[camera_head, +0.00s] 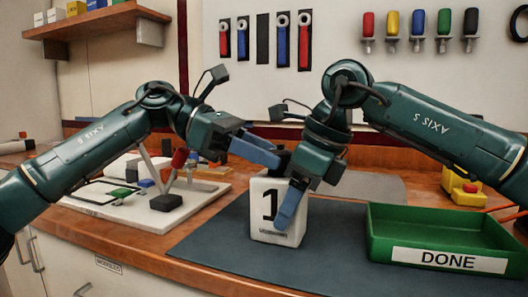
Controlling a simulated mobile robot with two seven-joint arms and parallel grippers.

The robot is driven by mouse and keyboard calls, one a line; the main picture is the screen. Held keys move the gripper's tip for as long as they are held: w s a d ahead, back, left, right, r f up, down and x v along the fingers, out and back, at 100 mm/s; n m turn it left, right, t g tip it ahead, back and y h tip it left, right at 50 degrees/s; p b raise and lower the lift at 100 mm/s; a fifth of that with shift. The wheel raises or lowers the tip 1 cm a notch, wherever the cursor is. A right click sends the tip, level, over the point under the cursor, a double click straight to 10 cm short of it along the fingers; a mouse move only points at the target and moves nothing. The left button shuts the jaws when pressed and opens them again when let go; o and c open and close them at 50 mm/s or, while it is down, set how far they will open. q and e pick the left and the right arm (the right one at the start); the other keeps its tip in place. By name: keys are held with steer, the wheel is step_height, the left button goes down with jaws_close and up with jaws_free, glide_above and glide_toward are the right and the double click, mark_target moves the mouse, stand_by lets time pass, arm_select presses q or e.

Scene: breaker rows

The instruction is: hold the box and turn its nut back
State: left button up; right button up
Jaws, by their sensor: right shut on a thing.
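A white box (263,224) with a black "1" on its front stands upright on the dark mat (225,250). My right gripper (282,218) comes down from above, with one blue finger across the front of the box, and is shut on it. Its other finger is hidden. My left gripper (276,158) points right, with its blue finger and dark tip close above the top of the box. I cannot see the nut; the grippers hide the top of the box. I cannot tell whether the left jaws are open or touching anything.
A green tray (388,257) labelled "DONE" stands to the right of the box and looks empty. A white board (100,212) with small parts lies at left, below my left arm. Yellow blocks (467,190) are at back right. Tools hang on the back wall. The front mat is clear.

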arm_select(q)
steer(key=c, duration=0.7)
steer(key=shift+n+t, duration=0.3)
steer(key=n+t, duration=0.2)
steer(key=s+n+t, duration=0.1)
steer(key=n+t, duration=0.1)
steer(key=shift+t+y, duration=0.3)
steer(key=shift+t, duration=0.1)
steer(key=o, duration=1)
steer(key=shift+d, duration=0.1)
